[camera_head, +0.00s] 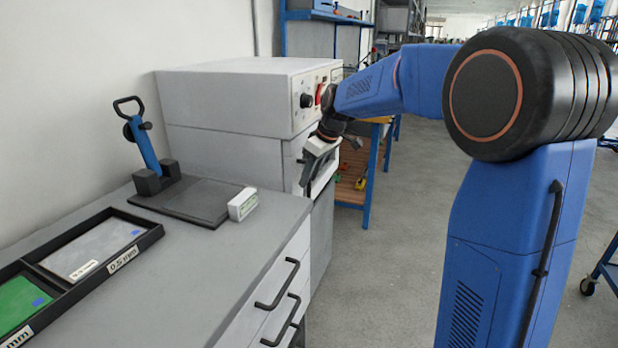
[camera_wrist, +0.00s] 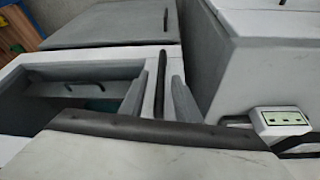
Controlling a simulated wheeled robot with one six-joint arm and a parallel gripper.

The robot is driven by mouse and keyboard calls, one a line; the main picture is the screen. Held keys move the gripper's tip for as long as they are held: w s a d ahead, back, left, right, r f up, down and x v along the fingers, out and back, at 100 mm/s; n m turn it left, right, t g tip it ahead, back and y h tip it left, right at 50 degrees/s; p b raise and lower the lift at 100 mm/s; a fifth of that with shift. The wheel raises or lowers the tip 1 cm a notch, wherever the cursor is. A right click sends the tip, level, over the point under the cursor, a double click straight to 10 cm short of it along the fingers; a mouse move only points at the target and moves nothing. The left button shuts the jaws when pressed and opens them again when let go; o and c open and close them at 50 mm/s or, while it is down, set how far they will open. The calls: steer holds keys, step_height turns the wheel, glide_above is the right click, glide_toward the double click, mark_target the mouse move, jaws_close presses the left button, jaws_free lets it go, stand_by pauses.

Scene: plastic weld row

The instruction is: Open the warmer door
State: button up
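The warmer (camera_head: 235,100) is a light grey box at the far end of the bench, with a dark knob and a red switch on its upper front. Its door (camera_head: 328,168) has a pale frame around a dark window, also seen in the wrist view (camera_wrist: 15,148). My gripper (camera_head: 305,178) is at the door front. In the wrist view, my two grey fingers (camera_wrist: 160,90) stand on either side of a dark upright bar (camera_wrist: 160,78), which looks like the door handle. Narrow gaps show beside the bar. I cannot tell whether the door is ajar.
The grey bench (camera_head: 190,250) runs toward me, with dark drawer handles (camera_head: 278,285) on its front. A blue-levered tool (camera_head: 145,150), a small white block (camera_head: 243,204) and a black divided tray (camera_head: 150,240) are on it. Open floor (camera_head: 385,240) lies to the right.

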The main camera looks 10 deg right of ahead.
steer(key=shift+a+f, duration=0.1)
steer(key=shift+f, duration=0.15)
jaws_close()
